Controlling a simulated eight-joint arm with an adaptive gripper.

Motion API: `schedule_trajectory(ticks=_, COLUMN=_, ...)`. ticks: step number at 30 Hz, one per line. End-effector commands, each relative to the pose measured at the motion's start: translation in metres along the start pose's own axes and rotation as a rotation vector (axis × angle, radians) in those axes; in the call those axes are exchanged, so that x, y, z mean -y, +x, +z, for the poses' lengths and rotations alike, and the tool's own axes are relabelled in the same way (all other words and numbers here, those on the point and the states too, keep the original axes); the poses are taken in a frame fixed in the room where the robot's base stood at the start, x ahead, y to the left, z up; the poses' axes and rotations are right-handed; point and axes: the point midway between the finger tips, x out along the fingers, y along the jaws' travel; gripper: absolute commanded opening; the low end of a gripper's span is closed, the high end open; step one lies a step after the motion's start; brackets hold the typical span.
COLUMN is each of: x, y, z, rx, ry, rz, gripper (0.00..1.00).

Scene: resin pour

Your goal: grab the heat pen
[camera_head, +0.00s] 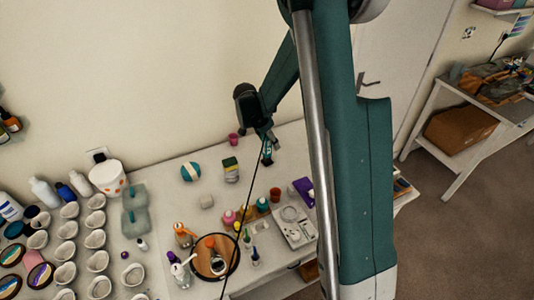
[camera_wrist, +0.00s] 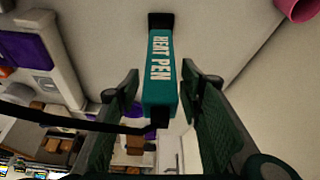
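The heat pen (camera_wrist: 161,75) is a teal bar with white HEAT PEN lettering, a black far end and a black cord at its near end. In the wrist view it lies between the two dark green fingers of my gripper (camera_wrist: 160,88). A narrow gap shows on its left side, and the right finger is very near it. The fingers look open around it, though contact is hard to judge. In the head view my gripper (camera_head: 267,140) is low over the back of the table, with the teal pen (camera_head: 267,153) at its fingers.
The cord (camera_head: 243,220) runs toward the table's front. A pink cup (camera_head: 233,139) stands near the pen, and it also shows in the wrist view (camera_wrist: 298,8). A striped ball (camera_head: 190,171), a sponge-like block (camera_head: 231,169), bottles and several white cups crowd the table (camera_head: 165,215).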

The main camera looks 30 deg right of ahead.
Motion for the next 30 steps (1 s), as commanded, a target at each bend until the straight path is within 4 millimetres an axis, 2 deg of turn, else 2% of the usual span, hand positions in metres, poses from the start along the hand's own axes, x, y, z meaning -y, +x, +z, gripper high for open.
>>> schedule_trajectory(ticks=18, x=0.0, y=0.0019, z=0.0001, rx=0.0, ry=0.0, rz=0.0, gripper=0.37)
schedule_trajectory(ticks=26, x=0.0, y=0.0018, z=0.0001, rx=0.0, ry=0.0, rz=0.0, gripper=0.03)
schedule_trajectory(ticks=27, x=0.0001, y=0.0018, z=0.0001, rx=0.0, ry=-0.001, rz=0.0, gripper=0.0)
schedule_trajectory(ticks=30, x=0.0, y=0.0018, z=0.0001, rx=0.0, ry=0.0, rz=0.0, gripper=0.0)
